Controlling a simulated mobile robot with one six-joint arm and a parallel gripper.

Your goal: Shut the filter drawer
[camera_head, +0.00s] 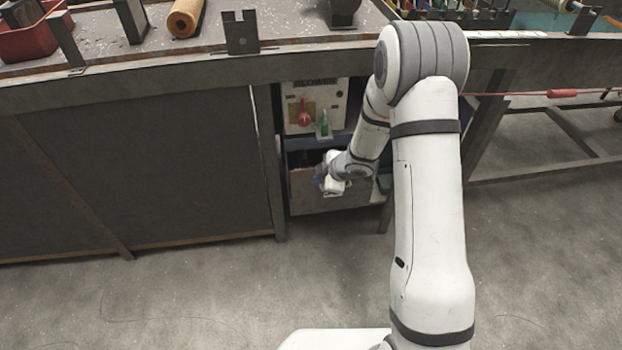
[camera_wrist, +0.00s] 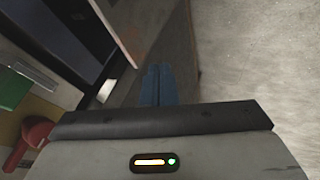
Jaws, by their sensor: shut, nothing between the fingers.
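The filter drawer (camera_head: 335,201) is a grey-brown metal front low under the bench, below the blower panel. A dark gap shows above its front, so it appears to stand partly out. In the wrist view its brown front face (camera_wrist: 168,45) runs beside the fingers, with a pale top edge and dark space behind it. My gripper (camera_head: 322,178) is at the upper part of the drawer front. Its blue fingertips (camera_wrist: 158,72) are together and empty, close to the face; I cannot tell whether they touch. My wrist hides part of the drawer.
The blower panel (camera_head: 315,100) with a red knob (camera_head: 304,116) and a green switch (camera_head: 324,128) is just above. Bench legs (camera_head: 270,165) stand at the sides of the bay. The bench edge (camera_head: 150,75) runs overhead. The concrete floor (camera_head: 200,290) in front is clear.

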